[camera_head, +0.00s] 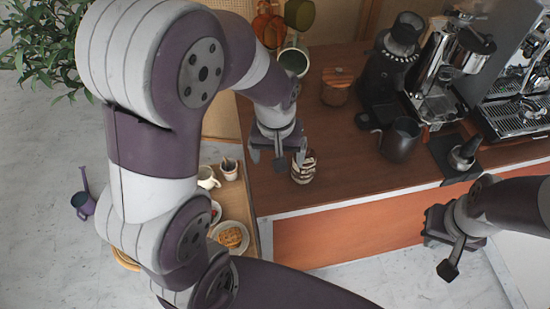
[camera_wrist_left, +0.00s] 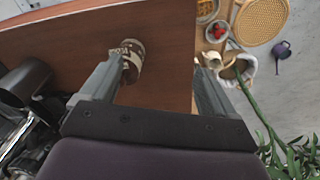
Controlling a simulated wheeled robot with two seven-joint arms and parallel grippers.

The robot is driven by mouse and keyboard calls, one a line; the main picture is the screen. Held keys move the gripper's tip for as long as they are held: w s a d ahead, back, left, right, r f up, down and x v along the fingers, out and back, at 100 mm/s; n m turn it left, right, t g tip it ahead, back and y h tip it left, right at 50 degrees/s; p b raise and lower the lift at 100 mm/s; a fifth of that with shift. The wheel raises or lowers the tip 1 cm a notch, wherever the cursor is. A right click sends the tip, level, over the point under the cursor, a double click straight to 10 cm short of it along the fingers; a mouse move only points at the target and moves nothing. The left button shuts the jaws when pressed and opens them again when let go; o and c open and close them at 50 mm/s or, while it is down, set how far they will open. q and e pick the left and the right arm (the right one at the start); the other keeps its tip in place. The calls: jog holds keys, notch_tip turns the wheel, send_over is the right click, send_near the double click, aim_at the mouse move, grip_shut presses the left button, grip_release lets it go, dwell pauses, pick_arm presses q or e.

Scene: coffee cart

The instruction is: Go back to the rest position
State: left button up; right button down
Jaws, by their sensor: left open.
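My left gripper (camera_head: 277,160) is above the left end of the brown counter. It is open and holds nothing. A small striped brown-and-white jar (camera_head: 303,167) stands on the counter beside its right finger. The left wrist view shows the same jar (camera_wrist_left: 128,58) beyond the fingertips, close to the left finger in that picture and not gripped. My right gripper (camera_head: 440,247) hangs in front of the counter's front edge at the lower right. Its fingers look apart, with nothing between them.
The counter (camera_head: 330,185) holds a wooden-topped canister (camera_head: 337,87), a black grinder (camera_head: 388,75), a dark pitcher (camera_head: 400,140) and an espresso machine (camera_head: 520,110). A lower side table carries a waffle plate (camera_head: 231,237) and cups. A purple watering can (camera_head: 83,204) stands on the floor.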

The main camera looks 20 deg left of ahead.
pick_arm(q)
jog(key=s+a+f+m, duration=0.1)
jog(key=s+m, duration=0.2)
jog(key=s, duration=0.3)
jog(key=shift+a+t, duration=0.3)
jog(key=shift+a, duration=0.05)
dwell(0.5)
